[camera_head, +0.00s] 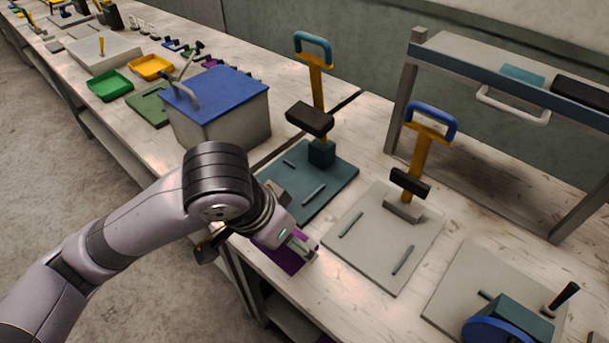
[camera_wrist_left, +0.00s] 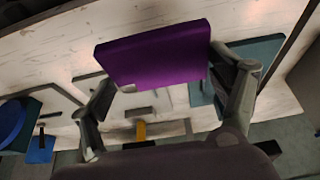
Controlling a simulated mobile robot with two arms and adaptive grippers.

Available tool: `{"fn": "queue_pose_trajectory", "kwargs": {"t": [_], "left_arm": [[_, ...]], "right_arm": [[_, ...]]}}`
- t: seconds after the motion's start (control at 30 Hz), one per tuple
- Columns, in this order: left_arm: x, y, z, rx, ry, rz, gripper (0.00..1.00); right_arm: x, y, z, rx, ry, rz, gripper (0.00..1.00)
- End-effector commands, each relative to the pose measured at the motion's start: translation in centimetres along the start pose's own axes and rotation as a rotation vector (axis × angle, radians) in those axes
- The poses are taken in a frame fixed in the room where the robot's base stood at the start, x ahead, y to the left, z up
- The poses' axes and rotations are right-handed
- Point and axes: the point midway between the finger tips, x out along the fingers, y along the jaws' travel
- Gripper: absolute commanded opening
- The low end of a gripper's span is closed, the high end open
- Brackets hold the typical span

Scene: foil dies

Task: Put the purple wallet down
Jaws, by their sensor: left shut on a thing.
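The purple wallet (camera_head: 286,262) is at the front edge of the wooden bench in the head view, partly hidden by my left gripper (camera_head: 300,246). In the left wrist view the wallet (camera_wrist_left: 155,55) is a flat purple block between the two fingers of my left gripper (camera_wrist_left: 165,90). The gripper is shut on it. I cannot tell whether the wallet touches the bench top or hangs just above it. My right gripper is in neither view.
A teal-based press (camera_head: 333,180) and a grey-based press (camera_head: 372,262) stand just behind and right of the wallet. A grey box with a blue lid (camera_head: 222,95) is at the back left. A raised shelf (camera_head: 500,70) stands at the right. Bare wood (camera_head: 275,293) shows near the front edge.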

Motion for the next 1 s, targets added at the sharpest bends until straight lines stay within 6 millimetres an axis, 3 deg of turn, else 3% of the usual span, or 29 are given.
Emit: {"fn": "queue_pose_trajectory", "kwargs": {"t": [0.37, 0.47, 0.7, 0.8, 1.0], "left_arm": [[0.0, -0.8, 0.2, -0.031, -0.003, -0.012, 0.54], [0.0, -3.2, 1.0, -0.124, -0.011, -0.048, 0.54], [-1.1, -11.9, 4.7, -0.481, -0.018, -0.192, 0.54], [-1.9, -14.6, 6.1, -0.600, -0.012, -0.244, 0.54], [-2.9, -17.3, 7.5, -0.718, 0.000, -0.301, 0.54]], "right_arm": [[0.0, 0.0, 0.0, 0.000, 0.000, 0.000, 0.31], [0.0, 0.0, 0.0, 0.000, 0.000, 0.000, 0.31], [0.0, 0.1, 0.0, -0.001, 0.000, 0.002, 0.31], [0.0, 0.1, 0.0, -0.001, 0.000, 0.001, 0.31], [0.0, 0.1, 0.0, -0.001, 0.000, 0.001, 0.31]]}}
